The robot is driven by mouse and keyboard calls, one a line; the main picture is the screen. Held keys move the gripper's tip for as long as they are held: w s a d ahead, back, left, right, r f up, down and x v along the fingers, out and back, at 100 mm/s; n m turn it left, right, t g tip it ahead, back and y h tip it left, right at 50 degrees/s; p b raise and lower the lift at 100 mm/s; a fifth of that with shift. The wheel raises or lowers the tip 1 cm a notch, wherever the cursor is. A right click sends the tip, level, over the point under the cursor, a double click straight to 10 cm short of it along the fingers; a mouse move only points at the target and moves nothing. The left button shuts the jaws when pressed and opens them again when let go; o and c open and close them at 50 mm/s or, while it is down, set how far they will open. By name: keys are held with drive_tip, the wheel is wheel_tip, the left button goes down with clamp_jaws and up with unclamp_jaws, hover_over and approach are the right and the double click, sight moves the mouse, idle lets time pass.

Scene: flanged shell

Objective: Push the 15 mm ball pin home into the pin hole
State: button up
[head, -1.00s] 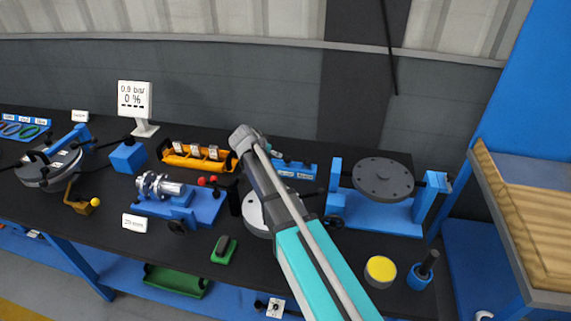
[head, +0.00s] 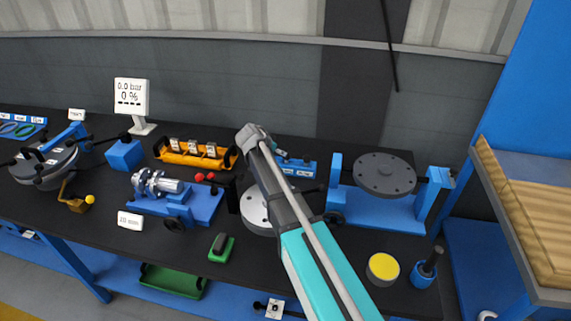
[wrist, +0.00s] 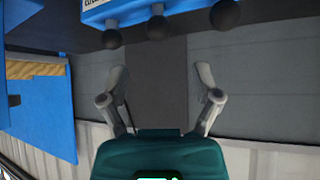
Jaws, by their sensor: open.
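In the wrist view my gripper (wrist: 160,78) is open, with nothing between its two grey fingers. Above it in that picture is a blue block (wrist: 125,10) with a white label and a row of three dark balls (wrist: 157,27), apart from the fingertips. I cannot tell which ball, if any, belongs to the 15 mm pin. In the head view my arm hides most of the gripper, near the small blue labelled block (head: 300,168) at the back of the bench. No pin hole can be made out.
A blue stand (head: 375,208) with a grey flanged disc (head: 385,174) is right of my arm. A pale round flange (head: 256,212) lies partly behind the arm. An orange tray (head: 180,158), a display (head: 131,97) and a yellow-topped can (head: 383,269) also stand on the black bench (head: 90,215).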

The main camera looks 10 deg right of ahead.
sight(286, 162)
drive_tip(key=shift+b+x, duration=1.15)
drive_tip(key=shift+x, duration=0.95)
drive_tip(key=shift+b+x, duration=1.8)
drive_tip(key=shift+x, duration=0.75)
clamp_jaws()
